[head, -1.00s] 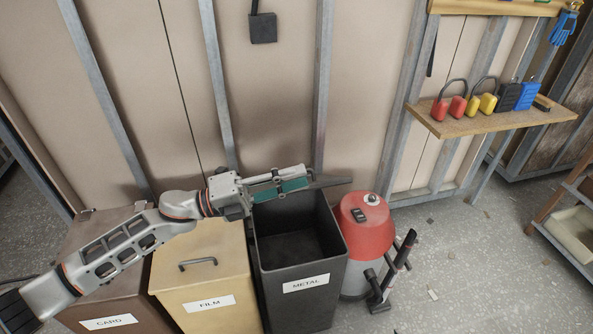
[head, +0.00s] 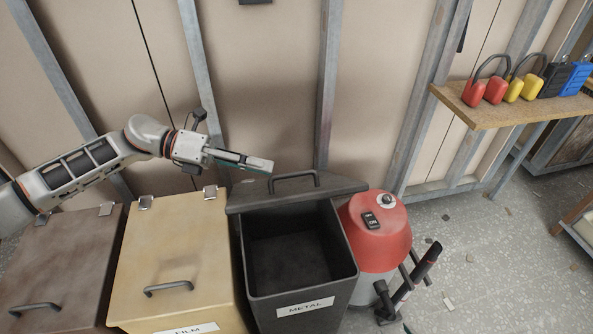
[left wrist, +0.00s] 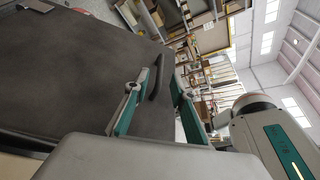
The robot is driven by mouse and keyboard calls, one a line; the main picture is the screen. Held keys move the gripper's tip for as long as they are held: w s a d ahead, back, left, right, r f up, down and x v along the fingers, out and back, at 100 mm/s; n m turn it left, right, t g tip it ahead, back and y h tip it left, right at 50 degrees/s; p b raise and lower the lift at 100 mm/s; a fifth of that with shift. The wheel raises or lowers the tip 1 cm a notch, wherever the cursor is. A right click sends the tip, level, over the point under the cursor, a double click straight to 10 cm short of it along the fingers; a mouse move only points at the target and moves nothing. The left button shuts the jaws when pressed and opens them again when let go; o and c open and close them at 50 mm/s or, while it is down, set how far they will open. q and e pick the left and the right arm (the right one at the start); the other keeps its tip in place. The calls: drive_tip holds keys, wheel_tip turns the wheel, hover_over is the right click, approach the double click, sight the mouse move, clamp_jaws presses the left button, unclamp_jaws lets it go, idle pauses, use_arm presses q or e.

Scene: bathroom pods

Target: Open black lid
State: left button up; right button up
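The black bin (head: 262,290) labelled METAL stands open, and I can see down into its dark inside. Its black lid (head: 340,188) is raised at the bin's back edge, with a bar handle (head: 293,175) on it. My left gripper (head: 268,164) is at the lid's upper left, its tip close to the left end of the handle. In the left wrist view the fingers (left wrist: 158,108) are apart, with the handle (left wrist: 160,75) showing between them against the dark lid (left wrist: 70,75). I cannot tell whether they touch it. My right gripper is not in view.
The yellow FILM bin (head: 170,250) and a brown bin (head: 60,255) stand shut to the left. A red vacuum cleaner (head: 375,230) stands close on the right. The panelled wall with metal studs (head: 330,90) is behind. A shelf (head: 500,110) with padlocks is at right.

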sight(294, 173)
use_arm(q)
drive_tip(key=shift+s+d+f, duration=0.1)
drive_tip(key=shift+d, duration=0.35)
drive_tip(key=x, duration=0.7)
drive_tip(key=shift+p, duration=0.4)
clamp_jaws()
